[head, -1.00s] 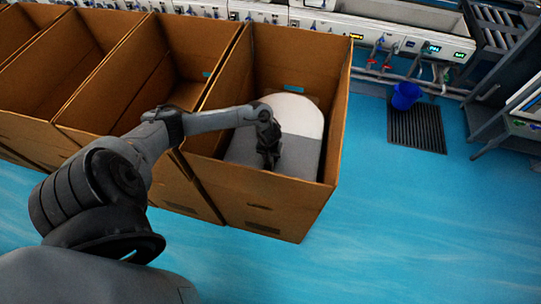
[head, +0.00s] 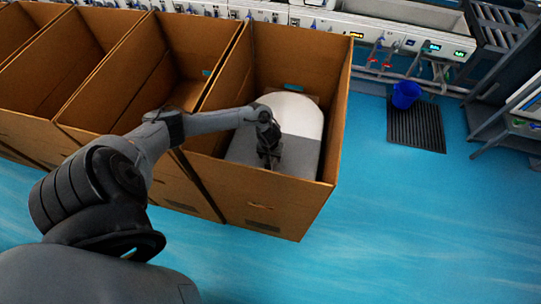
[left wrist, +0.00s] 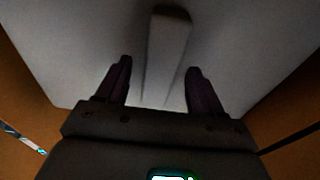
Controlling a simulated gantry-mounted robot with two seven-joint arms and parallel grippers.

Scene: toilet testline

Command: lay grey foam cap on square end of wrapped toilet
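The wrapped toilet (head: 293,112) stands in a cardboard box, its white rounded end toward the back. The grey foam cap (head: 302,153) covers the near, square end, with a straight edge across the white part. My left gripper (head: 269,163) is over the cap and hides part of it. In the left wrist view the cap's pale surface (left wrist: 70,50) fills most of the picture, with a raised rib (left wrist: 168,50) on it. The left gripper's fingers (left wrist: 159,66) are apart, on either side of the rib, with visible gaps. My right gripper is not in view.
The box's walls (head: 342,110) rise around the toilet on all sides. More open boxes (head: 130,70) stand in a row to the left. Blue floor in front and right is clear.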

